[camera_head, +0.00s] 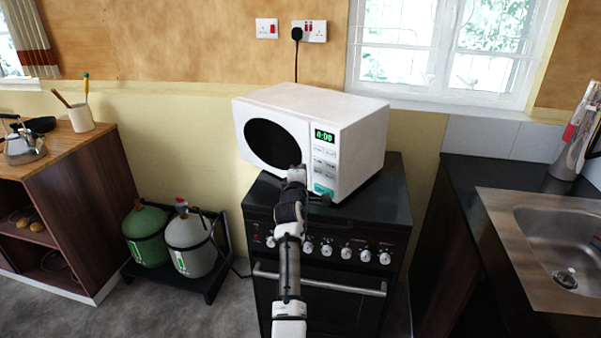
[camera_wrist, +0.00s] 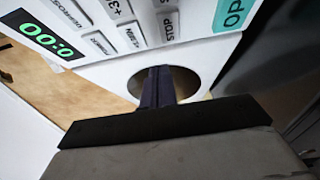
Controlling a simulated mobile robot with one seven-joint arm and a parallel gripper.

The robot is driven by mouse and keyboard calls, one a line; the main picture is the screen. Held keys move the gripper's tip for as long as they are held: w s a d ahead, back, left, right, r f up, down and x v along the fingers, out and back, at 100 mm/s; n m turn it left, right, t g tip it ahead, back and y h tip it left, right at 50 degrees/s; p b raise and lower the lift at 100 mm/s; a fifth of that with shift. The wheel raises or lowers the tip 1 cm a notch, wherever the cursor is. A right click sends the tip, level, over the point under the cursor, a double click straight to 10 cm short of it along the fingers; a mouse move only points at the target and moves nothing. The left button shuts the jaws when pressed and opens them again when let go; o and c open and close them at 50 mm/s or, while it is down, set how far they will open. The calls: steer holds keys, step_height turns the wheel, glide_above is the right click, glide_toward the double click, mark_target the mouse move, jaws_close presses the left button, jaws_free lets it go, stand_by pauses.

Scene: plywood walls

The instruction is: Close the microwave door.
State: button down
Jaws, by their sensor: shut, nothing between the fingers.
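The white microwave (camera_head: 360,150) stands on the black stove. Its door, with a dark oval window (camera_head: 270,143), faces front left and looks flush with the body; I see no clear gap, but my arm hides part of the lower front. The control panel (camera_head: 325,155) has a green 0:00 display and a teal open button, also in the wrist view (camera_wrist: 232,12). My gripper (camera_wrist: 158,80) is shut and empty, close to the panel's lower part. Its fingers overlap a round opening or patch in the wrist view; I cannot tell whether they touch the microwave.
The black stove (camera_head: 330,275) has knobs and a front handle. A wooden cabinet (camera_head: 75,200) and two gas cylinders (camera_head: 192,245) are on the left. A counter with a sink (camera_head: 560,250) is on the right. Grey floor shows between cabinet and stove.

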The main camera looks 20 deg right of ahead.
stand_by(0.3)
steer(key=b+v, duration=0.4)
steer(key=v, duration=0.9)
steer(key=shift+s+a, duration=0.2)
steer(key=shift+s, duration=0.15)
